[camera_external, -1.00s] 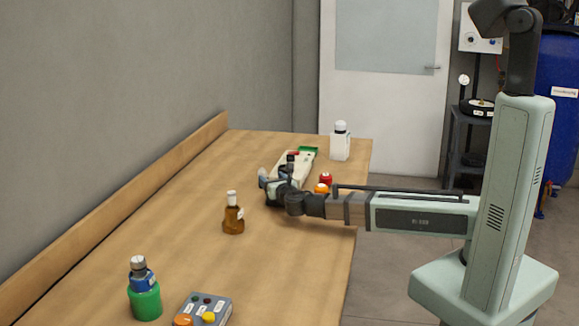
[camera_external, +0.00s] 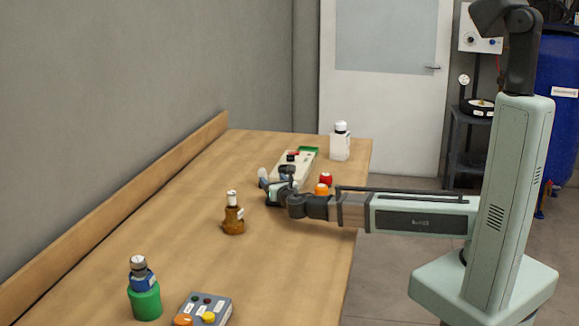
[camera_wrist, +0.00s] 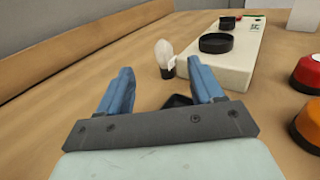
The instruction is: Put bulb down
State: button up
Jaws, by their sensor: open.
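The bulb (camera_wrist: 164,55) has a pale, clear-looking top and a dark base. It stands upright on the table, left of a cream box with a black round socket-like part (camera_wrist: 216,43). It also shows in the external view (camera_external: 263,174), just beyond my gripper (camera_external: 271,187). In the wrist view my gripper (camera_wrist: 162,85) is open, its two blue fingers apart. The bulb appears ahead of the gap between the fingers, with no finger visibly touching it. A small dark shape between the fingers is unclear.
The cream box (camera_external: 294,168) lies beyond my gripper. Red (camera_wrist: 308,72) and orange (camera_wrist: 309,123) buttons are at its right. A white bottle (camera_external: 340,145) stands farther back. A brown bottle (camera_external: 233,217), a green-based bottle (camera_external: 145,298) and a button box (camera_external: 205,308) are nearer.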

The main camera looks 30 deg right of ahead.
aim_at(263, 170)
jog(key=w, duration=0.4)
jog(key=w+d, duration=0.1)
jog(key=w, duration=0.1)
jog(key=shift+w, duration=0.4)
jog(key=shift+w+d+f, duration=0.1)
jog(key=shift+w+d, duration=0.1)
jog(key=shift+w, duration=0.75)
jog(key=shift+w+d+f, duration=0.1)
jog(key=shift+w+d, duration=0.1)
jog(key=shift+w, duration=0.7)
jog(key=shift+w+d+f, duration=0.1)
jog(key=shift+w+d, duration=0.1)
jog(key=shift+w, duration=0.75)
jog(key=shift+c, duration=0.3)
jog(key=c, duration=1.1)
jog(key=shift+o, duration=0.2)
jog(key=shift+r, duration=0.15)
